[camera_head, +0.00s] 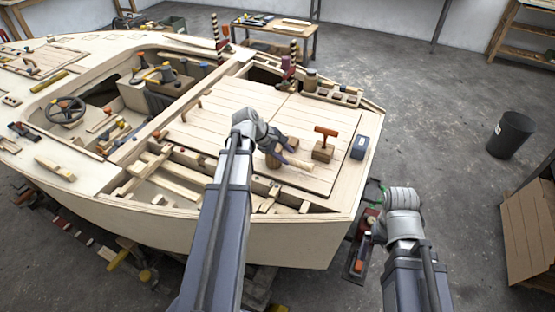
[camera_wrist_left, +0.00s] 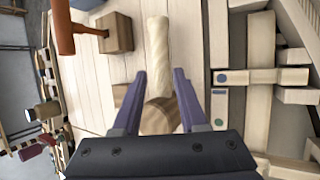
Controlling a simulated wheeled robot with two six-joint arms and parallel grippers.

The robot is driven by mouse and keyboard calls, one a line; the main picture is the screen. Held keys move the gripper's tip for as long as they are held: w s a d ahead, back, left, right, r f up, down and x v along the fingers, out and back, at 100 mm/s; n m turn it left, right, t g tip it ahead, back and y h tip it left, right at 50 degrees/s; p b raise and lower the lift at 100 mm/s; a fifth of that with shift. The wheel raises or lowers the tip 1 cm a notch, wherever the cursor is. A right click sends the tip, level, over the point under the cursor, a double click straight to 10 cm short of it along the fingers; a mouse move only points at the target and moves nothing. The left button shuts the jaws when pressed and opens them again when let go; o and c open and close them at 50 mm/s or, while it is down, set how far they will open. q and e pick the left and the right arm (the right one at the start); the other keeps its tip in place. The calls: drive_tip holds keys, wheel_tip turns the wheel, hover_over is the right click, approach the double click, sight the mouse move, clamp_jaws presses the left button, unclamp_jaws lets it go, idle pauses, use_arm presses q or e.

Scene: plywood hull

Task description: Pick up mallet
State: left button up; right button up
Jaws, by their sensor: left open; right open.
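A wooden mallet lies on the pale plank deck, with a brown head (camera_wrist_left: 160,117) and a pale handle (camera_head: 300,164). In the left wrist view its handle (camera_wrist_left: 158,50) points away from my gripper. My left gripper (camera_head: 290,152) is open above the mallet. In the left wrist view the fingers of my left gripper (camera_wrist_left: 159,73) stand on either side of the mallet, near where head and handle meet. I cannot tell whether they touch it. My right wrist shows beyond the deck's right edge, but its fingers are hidden.
An orange-red T-shaped tool (camera_head: 326,131) stands by a wooden block (camera_head: 323,151) just right of the mallet. A dark blue box (camera_head: 360,148) sits near the deck edge. An open ribbed recess (camera_head: 205,165) lies left of the deck.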

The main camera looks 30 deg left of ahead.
sight(291, 161)
use_arm(q)
drive_tip(key=shift+x, duration=0.75)
use_arm(e)
drive_tip(key=shift+f, duration=0.6)
use_arm(q)
drive_tip(key=b+x, duration=0.5)
drive_tip(key=shift+s+a+f, duration=0.1)
drive_tip(key=shift+a+f, duration=0.15)
drive_tip(key=shift+a, duration=0.15)
drive_tip(key=shift+d+f, duration=0.1)
use_arm(e)
wheel_tip(291, 161, down, 4)
drive_tip(key=shift+f, duration=0.25)
use_arm(q)
drive_tip(key=shift+c, duration=0.3)
clamp_jaws()
